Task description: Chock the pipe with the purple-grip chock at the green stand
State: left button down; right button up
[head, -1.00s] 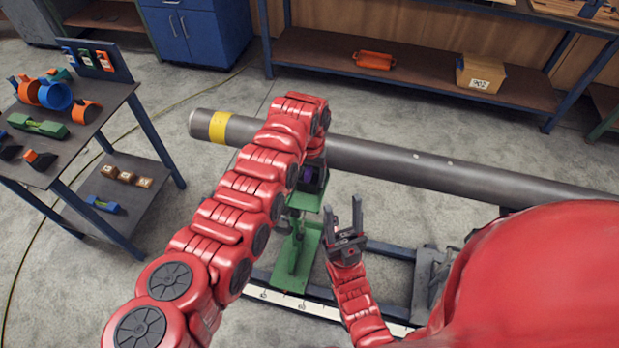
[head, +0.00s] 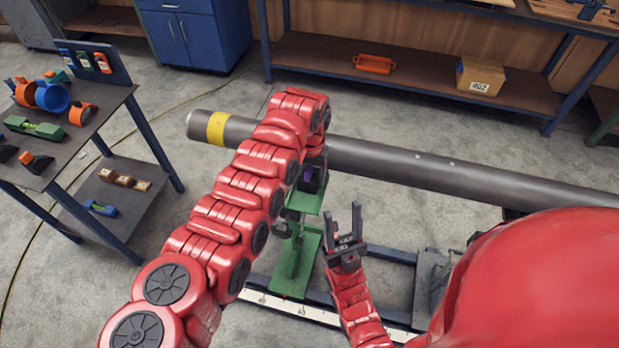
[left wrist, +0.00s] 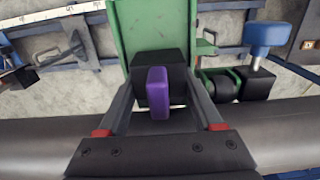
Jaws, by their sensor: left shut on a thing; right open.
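The grey pipe (head: 420,169) with a yellow band (head: 217,128) runs across the head view. The green stand (head: 296,250) stands under it, and its top plate (left wrist: 152,30) shows in the left wrist view. My left gripper (head: 312,180) is at the stand beside the pipe. It is shut on the purple-grip chock (left wrist: 158,90), whose black body lies at the edge of the green plate. Whether the chock touches the pipe is hidden by the gripper. My right gripper (head: 344,222) is open and empty, pointing up in front of the pipe.
A blue-handled part (left wrist: 270,40) sits beside the stand in the left wrist view. A rail with a white scale (head: 300,308) runs along the floor. A cart (head: 75,150) with clamps and blocks stands at left. A shelf (head: 420,75) stands behind.

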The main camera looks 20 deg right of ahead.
aim_at(310, 166)
pick_arm(q)
jog(key=shift+w+d+b, duration=0.25)
jog(key=shift+w+b, duration=0.05)
jog(key=shift+b, duration=1.85)
grip_release()
jog(key=shift+w+r+p, duration=0.15)
jog(key=shift+r+p, duration=0.5)
jog(key=shift+p, duration=0.2)
jog(key=shift+s+a+r+p, duration=0.1)
jog(key=shift+s+r+p, duration=0.1)
jog(key=shift+r+p, duration=0.25)
jog(key=shift+s+a+r+p, duration=0.1)
jog(key=shift+s+r+p, duration=0.05)
jog(key=shift+r+p, duration=0.75)
jog(key=shift+r, duration=0.45)
jog(key=shift+s+a+r+p, duration=0.15)
jog(key=shift+r+p, duration=0.3)
jog(key=shift+r, duration=0.6)
